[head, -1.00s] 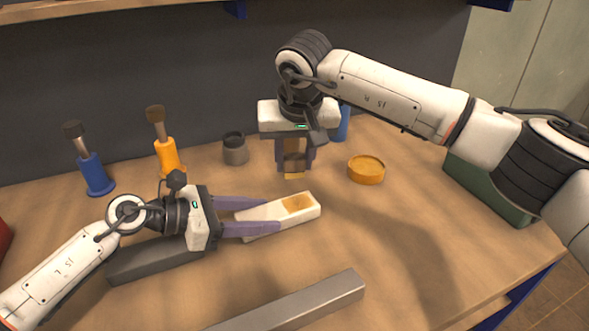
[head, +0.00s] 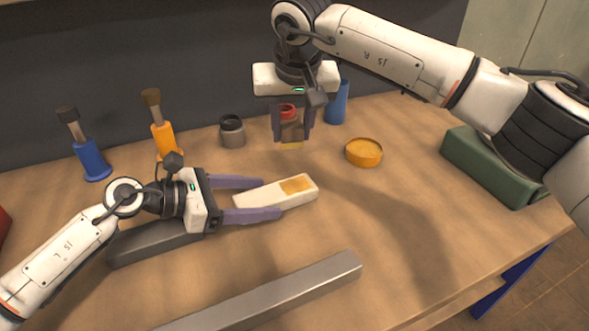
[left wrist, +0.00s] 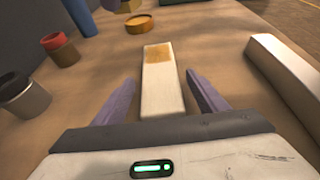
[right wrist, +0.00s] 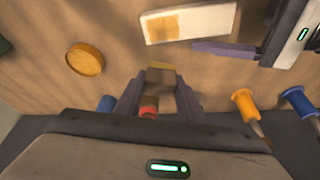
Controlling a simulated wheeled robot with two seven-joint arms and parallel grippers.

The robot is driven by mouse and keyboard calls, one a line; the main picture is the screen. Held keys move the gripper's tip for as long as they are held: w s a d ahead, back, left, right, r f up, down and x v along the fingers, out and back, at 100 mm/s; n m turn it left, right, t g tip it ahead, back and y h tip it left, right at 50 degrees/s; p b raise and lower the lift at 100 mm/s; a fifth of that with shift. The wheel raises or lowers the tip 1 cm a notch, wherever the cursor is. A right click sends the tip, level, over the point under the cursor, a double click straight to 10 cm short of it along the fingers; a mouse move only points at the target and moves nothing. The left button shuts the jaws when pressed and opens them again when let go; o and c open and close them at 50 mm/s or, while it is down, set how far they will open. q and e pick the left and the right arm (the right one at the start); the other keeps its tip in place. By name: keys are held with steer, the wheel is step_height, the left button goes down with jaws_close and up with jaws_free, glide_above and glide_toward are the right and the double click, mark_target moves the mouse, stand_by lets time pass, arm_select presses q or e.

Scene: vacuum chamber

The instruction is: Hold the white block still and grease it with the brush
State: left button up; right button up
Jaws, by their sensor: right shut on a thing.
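The white block (head: 262,196) lies flat on the table, with an amber greasy patch (head: 297,185) at its far end. My left gripper (head: 258,198) is open around its near end, one finger on each side. The left wrist view shows gaps between the white block (left wrist: 162,95) and both fingers. My right gripper (head: 292,138) is shut on the brush (right wrist: 160,82), a brownish piece with a yellow tip pointing down. It is behind and above the block, apart from it. The fingers partly hide the brush.
An orange round tin (head: 364,153) stands right of the brush. Dark-lidded (head: 232,131) and red-lidded (head: 287,110) jars and a blue cup (head: 337,103) stand behind. Blue (head: 91,160) and orange (head: 166,140) handled tools stand left. A grey bar (head: 270,298) lies in front.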

arm_select(q)
steer(key=v, duration=1.2)
